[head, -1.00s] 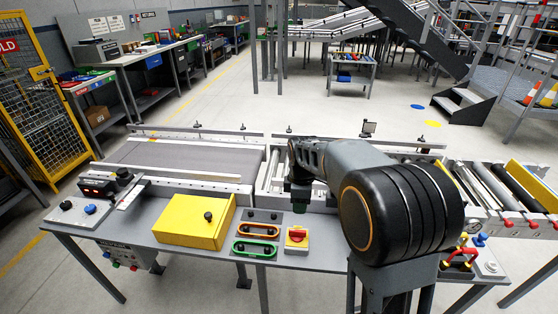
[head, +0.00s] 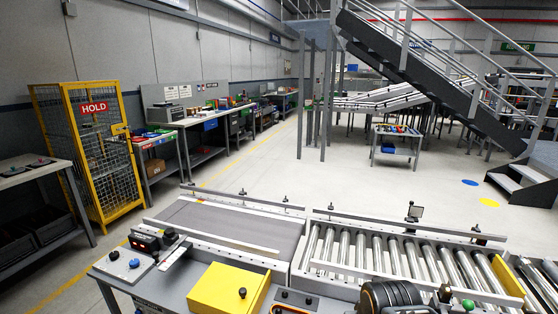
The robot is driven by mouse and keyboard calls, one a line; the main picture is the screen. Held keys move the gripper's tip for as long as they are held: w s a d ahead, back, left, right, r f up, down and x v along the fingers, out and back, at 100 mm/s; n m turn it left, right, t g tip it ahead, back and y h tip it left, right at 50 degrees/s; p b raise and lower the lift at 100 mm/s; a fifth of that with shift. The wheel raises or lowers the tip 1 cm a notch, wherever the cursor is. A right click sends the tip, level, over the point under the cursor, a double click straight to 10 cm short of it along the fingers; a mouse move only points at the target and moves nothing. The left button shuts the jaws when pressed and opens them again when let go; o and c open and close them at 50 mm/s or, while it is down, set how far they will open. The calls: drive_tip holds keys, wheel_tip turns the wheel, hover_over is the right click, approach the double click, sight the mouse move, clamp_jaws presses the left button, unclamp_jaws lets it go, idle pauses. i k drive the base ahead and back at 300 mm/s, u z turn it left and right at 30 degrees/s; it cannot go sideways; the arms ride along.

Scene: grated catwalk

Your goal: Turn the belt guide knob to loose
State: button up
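The grey belt (head: 215,219) runs between a rear guide rail (head: 262,203) and a front white rail (head: 213,240). Small dark knobs stand on the rear rail, one at the belt's back (head: 242,193) and another to its right (head: 285,200). A black knob (head: 169,235) stands by the belt's front left corner, beside a red-lit display box. I cannot tell which is the belt guide knob or read any setting. A ribbed black part of my arm (head: 390,294) shows at the bottom edge. My gripper is not in view.
A yellow box (head: 228,288) with a black knob stands in front of the belt. A steel roller conveyor (head: 400,254) adjoins the belt on the right. A control panel (head: 128,263) is at the left. The floor behind is largely clear, with stairs at right.

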sight(169, 232)
drive_tip(key=u, duration=1.7)
drive_tip(key=i, duration=0.55)
drive_tip(key=u, duration=0.6)
drive_tip(key=i, duration=0.75)
drive_tip(key=z, duration=0.75)
drive_tip(key=i, duration=0.65)
drive_tip(key=z, duration=0.55)
